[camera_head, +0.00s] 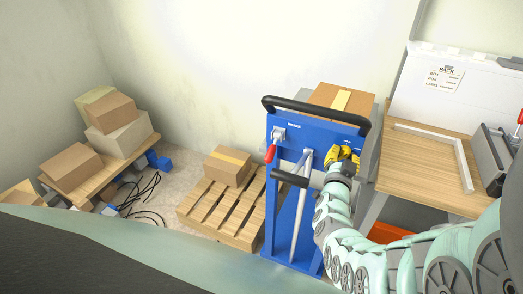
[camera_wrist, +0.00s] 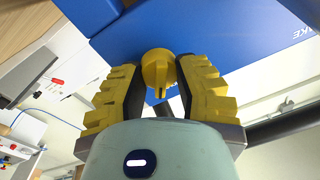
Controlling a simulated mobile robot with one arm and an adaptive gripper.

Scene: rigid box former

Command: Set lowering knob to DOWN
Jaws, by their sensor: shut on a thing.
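The yellow knob (camera_wrist: 158,68) sits on the blue panel (camera_wrist: 225,45) in the wrist view, with a narrow ridge across its round face. My gripper (camera_wrist: 157,84) has its two yellow, black-lined fingers on either side of the knob, shut on it. In the head view my gripper (camera_head: 344,157) is at the upper right of the blue panel (camera_head: 309,136), below the black handlebar. The knob cannot be told apart from my yellow fingers there. No DOWN marking is readable, so the knob's setting cannot be told.
A red-tipped lever (camera_head: 271,153) and a grey metal bar (camera_head: 300,205) are on the blue machine, left of my gripper. The black handlebar (camera_head: 310,108) runs above. A wooden workbench (camera_head: 425,160) stands close at right. A pallet (camera_head: 220,208) with a carton (camera_head: 227,166) lies left.

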